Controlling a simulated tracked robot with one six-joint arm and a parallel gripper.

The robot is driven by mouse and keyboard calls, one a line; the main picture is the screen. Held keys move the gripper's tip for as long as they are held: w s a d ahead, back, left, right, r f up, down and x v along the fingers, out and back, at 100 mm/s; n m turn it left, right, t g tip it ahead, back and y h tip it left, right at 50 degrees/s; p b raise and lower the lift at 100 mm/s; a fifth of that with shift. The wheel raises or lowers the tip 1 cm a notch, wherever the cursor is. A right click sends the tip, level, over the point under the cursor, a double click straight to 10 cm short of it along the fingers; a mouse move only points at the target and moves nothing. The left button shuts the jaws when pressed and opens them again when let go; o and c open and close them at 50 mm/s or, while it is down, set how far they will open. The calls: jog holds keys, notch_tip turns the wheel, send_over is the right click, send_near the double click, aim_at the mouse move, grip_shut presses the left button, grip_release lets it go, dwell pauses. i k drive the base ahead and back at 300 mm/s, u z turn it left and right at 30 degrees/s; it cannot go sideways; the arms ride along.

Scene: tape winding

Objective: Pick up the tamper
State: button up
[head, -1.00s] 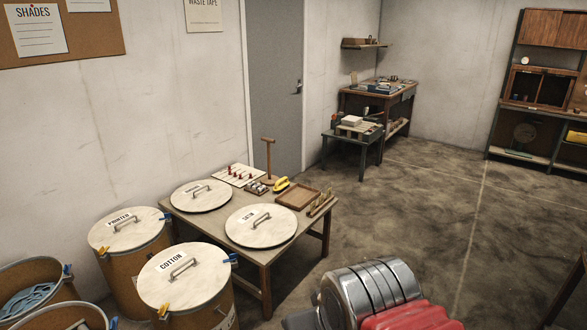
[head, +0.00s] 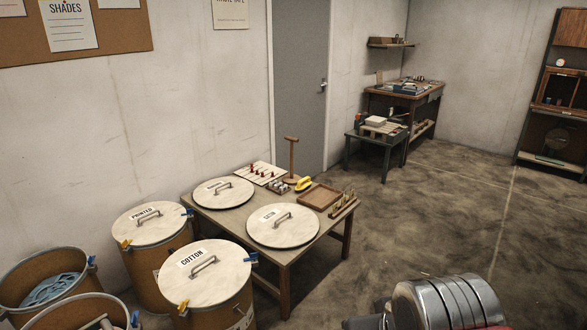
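A wooden T-handled tool (head: 291,155), which looks like the tamper, stands upright at the back edge of the low wooden table (head: 285,283) against the wall, handle on top. Its foot is partly hidden by small items in front of it. My arm shows only as a ribbed metal link at the lower right, well apart from the tool. My gripper is not in view.
Two round lids (head: 283,225) with handles lie on the table, beside a peg board (head: 262,173), a yellow-handled item (head: 304,184) and a shallow tray (head: 319,197). Lidded drums (head: 209,295) and open drums crowd the left. The floor (head: 440,220) at right is clear.

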aim_at(291, 179)
jog(key=z, duration=0.8)
jog(key=i, duration=3.7)
jog(key=u, duration=0.05)
